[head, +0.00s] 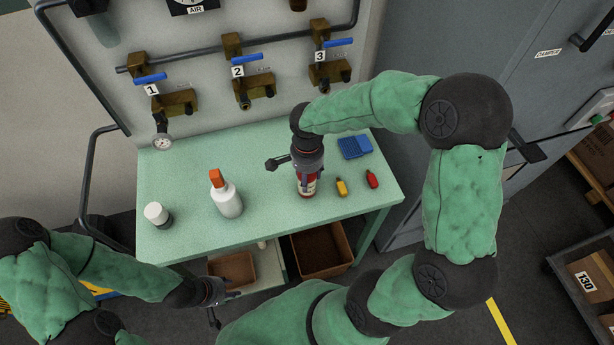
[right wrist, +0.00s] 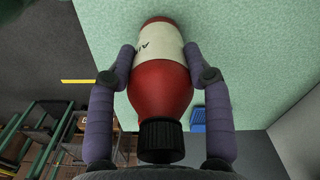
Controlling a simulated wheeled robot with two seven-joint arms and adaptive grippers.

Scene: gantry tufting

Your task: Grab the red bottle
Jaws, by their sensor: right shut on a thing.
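The red bottle (right wrist: 160,88) has a cream label and a black cap. In the right wrist view it lies between the two fingers of my right gripper (right wrist: 165,65), which is shut on it. In the head view the red bottle (head: 307,184) is upright at the green table, partly hidden under my right gripper (head: 307,172). I cannot tell whether its base touches the table. My left gripper (head: 215,292) is low in front of the table's front edge, away from the bottle; its fingers are too small to read.
On the green table (head: 185,225) stand a white bottle with an orange cap (head: 227,197) and a white jar (head: 157,214). A small yellow bottle (head: 341,187), a small red bottle (head: 372,179) and a blue item (head: 355,147) lie to the right. Valves (head: 175,103) line the back panel.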

